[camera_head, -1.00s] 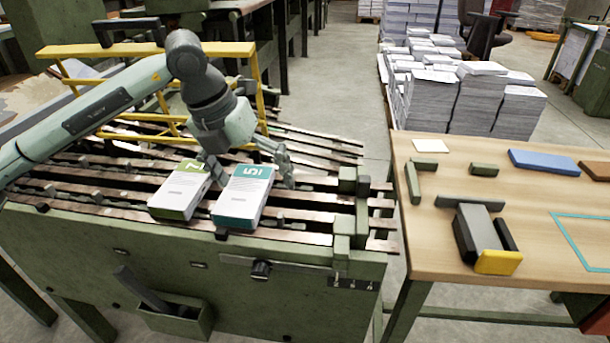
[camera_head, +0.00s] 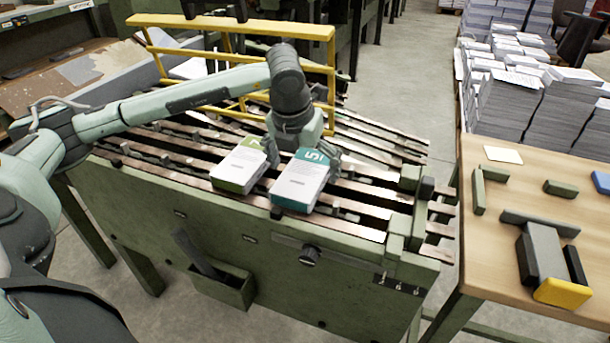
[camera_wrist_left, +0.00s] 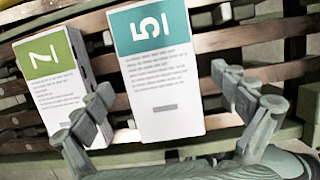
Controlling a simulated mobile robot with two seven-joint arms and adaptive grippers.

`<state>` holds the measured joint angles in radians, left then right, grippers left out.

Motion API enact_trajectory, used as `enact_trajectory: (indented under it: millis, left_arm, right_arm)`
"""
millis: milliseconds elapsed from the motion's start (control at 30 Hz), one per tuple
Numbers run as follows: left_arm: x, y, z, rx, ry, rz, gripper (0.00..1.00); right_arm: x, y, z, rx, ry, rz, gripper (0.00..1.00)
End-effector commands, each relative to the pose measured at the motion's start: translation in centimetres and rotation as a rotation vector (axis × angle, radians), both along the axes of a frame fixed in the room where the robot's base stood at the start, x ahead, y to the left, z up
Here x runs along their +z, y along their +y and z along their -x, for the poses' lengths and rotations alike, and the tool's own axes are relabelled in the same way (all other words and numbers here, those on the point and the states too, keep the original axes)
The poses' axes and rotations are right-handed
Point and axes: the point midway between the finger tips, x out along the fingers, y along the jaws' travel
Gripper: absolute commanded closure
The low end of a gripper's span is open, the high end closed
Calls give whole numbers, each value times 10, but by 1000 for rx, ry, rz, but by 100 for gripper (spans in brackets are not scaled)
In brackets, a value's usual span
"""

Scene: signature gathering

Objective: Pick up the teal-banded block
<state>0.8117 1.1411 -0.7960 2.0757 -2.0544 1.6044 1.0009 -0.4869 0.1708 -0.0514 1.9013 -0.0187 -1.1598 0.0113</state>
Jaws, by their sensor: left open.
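The teal-banded block (camera_head: 300,182) is white with a teal end marked "5". It lies on the slatted rails of the green machine, beside a green-banded block (camera_head: 240,168) marked "7". In the left wrist view, the teal-banded block (camera_wrist_left: 163,75) fills the middle and the green-banded block (camera_wrist_left: 58,85) is at left. My left gripper (camera_head: 302,156) is open and empty at the teal end of the block. In the wrist view its fingers (camera_wrist_left: 165,93) appear on either side of the teal-banded block, the left one overlapping the green-banded block's edge. Contact cannot be told.
A yellow frame (camera_head: 235,30) stands behind my left arm. Green posts (camera_head: 408,205) rise at the rails' right end. A wooden table (camera_head: 480,240) at right holds a grey, black and yellow-ended stack (camera_head: 543,255) and green pieces. Paper stacks stand behind it.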

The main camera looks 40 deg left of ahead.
Motion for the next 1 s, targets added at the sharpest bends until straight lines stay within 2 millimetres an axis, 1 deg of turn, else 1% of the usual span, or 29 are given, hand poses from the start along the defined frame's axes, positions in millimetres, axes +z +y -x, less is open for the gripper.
enact_trajectory:
  millis: [67, 500, 567, 833, 1000]
  left_arm:
    - [0, 0, 0, 0, 0, 0, 4]
    - [1, 0, 0, 0, 0, 0, 58]
    - [1, 0, 0, 0, 0, 0, 65]
    - [3, 0, -1, 1, -2, 1, 65]
    - [14, 0, -1, 0, -6, 1, 65]
  right_arm:
    - [0, 0, -1, 0, -2, 0, 60]
    - [3, 0, -3, -1, -5, 1, 60]
    - [3, -1, -3, -1, -5, 1, 60]
    - [3, -1, -3, -2, -5, 2, 60]
    - [2, -2, -2, -3, -2, 3, 60]
